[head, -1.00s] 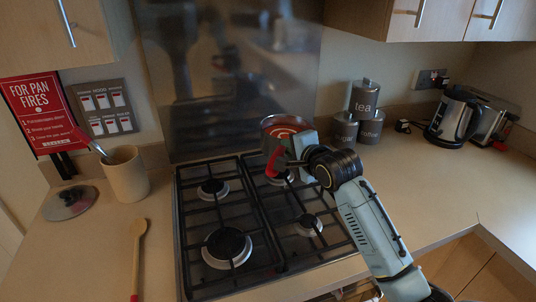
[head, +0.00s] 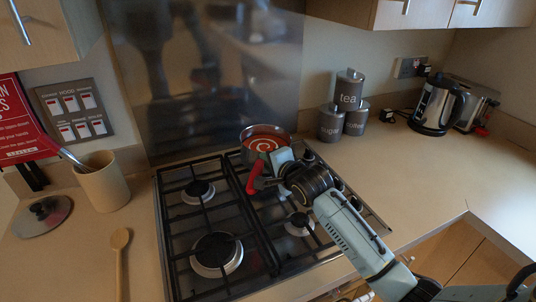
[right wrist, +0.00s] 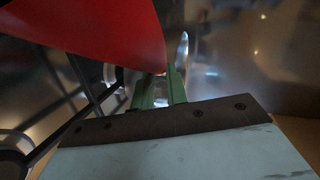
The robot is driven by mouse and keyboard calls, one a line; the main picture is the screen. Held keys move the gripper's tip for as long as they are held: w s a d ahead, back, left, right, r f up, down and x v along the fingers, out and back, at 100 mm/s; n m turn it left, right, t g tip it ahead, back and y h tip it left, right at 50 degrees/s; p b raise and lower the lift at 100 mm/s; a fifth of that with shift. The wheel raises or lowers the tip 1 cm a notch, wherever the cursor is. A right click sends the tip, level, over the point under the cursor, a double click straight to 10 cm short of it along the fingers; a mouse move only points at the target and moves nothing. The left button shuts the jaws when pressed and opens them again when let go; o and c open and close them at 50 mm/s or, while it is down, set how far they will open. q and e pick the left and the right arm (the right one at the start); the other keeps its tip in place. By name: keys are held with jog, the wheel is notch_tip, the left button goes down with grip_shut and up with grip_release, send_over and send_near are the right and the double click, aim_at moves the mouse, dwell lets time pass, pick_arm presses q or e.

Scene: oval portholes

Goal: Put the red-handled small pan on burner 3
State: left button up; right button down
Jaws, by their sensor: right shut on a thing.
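The small pan (head: 266,134) is a metal pan with red contents and a pale swirl. It is over the back right part of the gas hob (head: 238,215), seemingly level; I cannot tell whether it touches the grate. Its red handle (head: 254,177) points towards the front. My right gripper (head: 277,163) is shut on the pan, at the handle side. In the right wrist view the red handle (right wrist: 95,32) looms large beside the green fingers (right wrist: 163,88). The back right burner is hidden under the pan and gripper. My left gripper is not in view.
The back left burner (head: 198,192), front left burner (head: 216,254) and front right burner (head: 299,224) are bare. A utensil pot (head: 104,184), lid (head: 42,216) and wooden spoon (head: 120,240) are at left. Canisters (head: 331,124) and a kettle (head: 436,107) stand at right.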

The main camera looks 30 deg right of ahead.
jog(key=shift+w+f, duration=0.1)
jog(key=shift+f, duration=0.6)
jog(key=c, duration=1.6)
grip_release()
jog(key=shift+f, duration=0.35)
jog(key=shift+o, duration=1.1)
jog(key=shift+s+r, duration=0.1)
jog(key=shift+s, duration=0.15)
jog(key=v, duration=1.1)
jog(key=shift+s+p, duration=0.35)
jog(key=shift+p, duration=0.05)
jog(key=shift+r, duration=0.1)
